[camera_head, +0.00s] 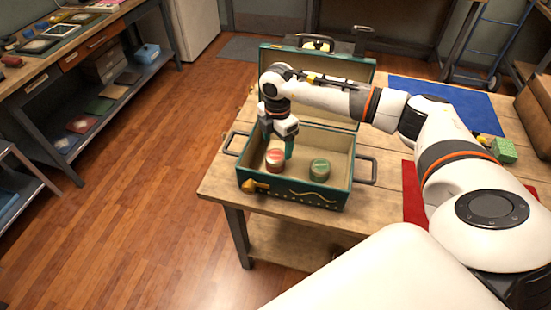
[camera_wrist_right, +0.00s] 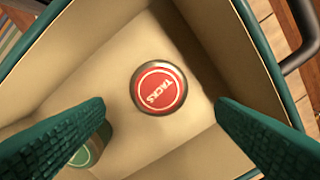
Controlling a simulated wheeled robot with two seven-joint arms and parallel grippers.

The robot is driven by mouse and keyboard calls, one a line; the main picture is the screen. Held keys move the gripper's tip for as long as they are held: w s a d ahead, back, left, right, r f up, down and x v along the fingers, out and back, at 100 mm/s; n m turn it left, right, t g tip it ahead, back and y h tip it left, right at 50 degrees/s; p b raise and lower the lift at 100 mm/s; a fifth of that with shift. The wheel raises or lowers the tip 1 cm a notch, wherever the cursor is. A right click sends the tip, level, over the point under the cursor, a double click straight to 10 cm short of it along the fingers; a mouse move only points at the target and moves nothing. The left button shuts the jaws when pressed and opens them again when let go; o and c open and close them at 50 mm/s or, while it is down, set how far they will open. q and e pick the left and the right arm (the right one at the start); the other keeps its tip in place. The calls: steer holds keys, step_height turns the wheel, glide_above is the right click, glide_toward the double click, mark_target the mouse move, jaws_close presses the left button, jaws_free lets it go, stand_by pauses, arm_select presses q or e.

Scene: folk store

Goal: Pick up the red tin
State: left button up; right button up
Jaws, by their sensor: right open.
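The red tin (camera_head: 275,160) stands in the left part of an open green case (camera_head: 300,197) with a cream lining. In the right wrist view the red tin (camera_wrist_right: 159,87) shows its round red lid, marked "TACKS", between and beyond the two fingertips. My right gripper (camera_head: 279,146) reaches down into the case at the red tin, with its green fingers spread and nothing between them that I can see held. A green tin (camera_head: 320,168) stands to the right in the case; it is partly hidden by a finger in the wrist view (camera_wrist_right: 90,148). My left gripper is not in view.
The case stands on a wooden table (camera_head: 217,190), its lid (camera_head: 340,72) raised at the back. Metal handles (camera_head: 366,169) stick out at its sides. A blue mat (camera_head: 440,97), a red mat (camera_head: 411,190) and a green block (camera_head: 504,150) lie to the right.

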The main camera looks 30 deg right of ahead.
mark_target(275, 155)
steer(key=f, duration=0.2)
steer(key=f+p, duration=0.1)
steer(key=f, duration=0.2)
steer(key=shift+s+a+f+p, duration=0.1)
steer(key=shift+a+f+p, duration=0.2)
steer(key=shift+a+p, duration=0.1)
steer(key=shift+f, duration=0.25)
steer(key=c, duration=1.1)
steer(key=shift+r, duration=0.1)
